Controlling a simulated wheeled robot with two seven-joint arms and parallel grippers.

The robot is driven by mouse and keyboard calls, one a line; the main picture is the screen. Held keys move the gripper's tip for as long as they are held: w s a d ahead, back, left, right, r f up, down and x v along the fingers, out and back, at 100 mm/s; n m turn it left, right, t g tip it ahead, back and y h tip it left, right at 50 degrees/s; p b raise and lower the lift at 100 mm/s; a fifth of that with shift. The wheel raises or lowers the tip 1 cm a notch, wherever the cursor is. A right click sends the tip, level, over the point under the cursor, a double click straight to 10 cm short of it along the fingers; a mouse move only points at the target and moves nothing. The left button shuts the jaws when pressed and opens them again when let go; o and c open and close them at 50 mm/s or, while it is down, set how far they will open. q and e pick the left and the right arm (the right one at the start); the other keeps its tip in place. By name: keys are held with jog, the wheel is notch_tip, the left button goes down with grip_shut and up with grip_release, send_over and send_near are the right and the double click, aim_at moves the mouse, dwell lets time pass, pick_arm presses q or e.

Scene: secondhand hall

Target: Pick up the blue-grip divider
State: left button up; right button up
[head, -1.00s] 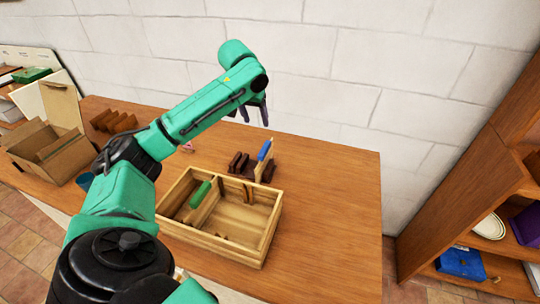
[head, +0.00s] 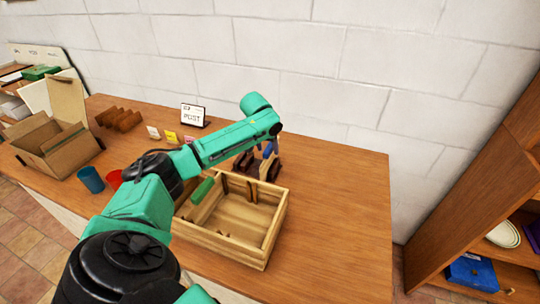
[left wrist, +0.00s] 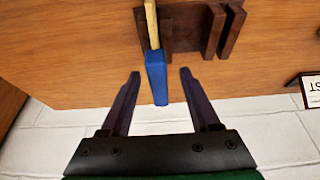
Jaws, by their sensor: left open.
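The blue-grip divider (head: 267,150) stands in a dark brown slotted rack (head: 246,165) behind the wooden crate. In the left wrist view its blue grip (left wrist: 156,78) lies between the two spread fingers of my left gripper (left wrist: 160,75), with clear gaps on both sides. Its pale wooden board (left wrist: 151,25) runs into the rack (left wrist: 180,28). My left gripper (head: 268,148) is open, down at the grip, and partly hidden by its arm in the head view. My right gripper is not in view.
The wooden crate (head: 222,250) is just in front of the rack, with a green-grip divider (head: 203,190) in it. A POST sign (head: 194,115) and small cards stand behind my arm. A cardboard box (head: 75,158) and blue cup (head: 90,180) are left. The table's right side is clear.

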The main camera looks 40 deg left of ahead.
aim_at(270, 159)
pick_arm(q)
jog(key=x, duration=0.4)
jog(key=shift+w+p, duration=0.25)
jog(key=shift+p, duration=0.15)
grip_shut()
